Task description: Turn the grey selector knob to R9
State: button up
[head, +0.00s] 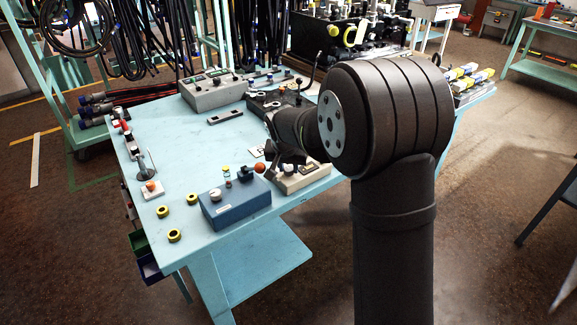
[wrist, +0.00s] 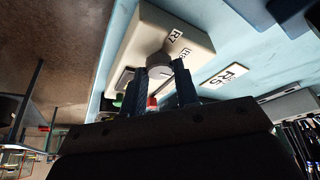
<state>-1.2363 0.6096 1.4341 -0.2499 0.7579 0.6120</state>
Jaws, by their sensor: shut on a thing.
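The grey selector knob (wrist: 158,66) stands on a cream box (wrist: 150,32) in the wrist view. My gripper (wrist: 160,72) is shut on it, one finger on each side. A label reading R7 is on the box beside the knob, with a second label partly hidden near it. A separate plate (wrist: 228,75) on the table appears to read R5. In the head view the cream box (head: 302,180) sits at the table's near edge, with my gripper (head: 287,166) over it. The knob's pointer is hidden, so I cannot tell its setting.
A blue box (head: 235,205) with a knob and an orange ball stands left of the cream box. A grey control box (head: 214,92) is further back. Yellow-black rings (head: 174,236) lie at the left on the light blue table (head: 180,150). The table's left middle is mostly clear.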

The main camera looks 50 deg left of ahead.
jog(key=o, duration=1)
jog(key=shift+r, duration=0.1)
jog(key=v, duration=1.7)
jog(key=shift+s+d+r, duration=0.1)
jog(key=shift+r, duration=0.05)
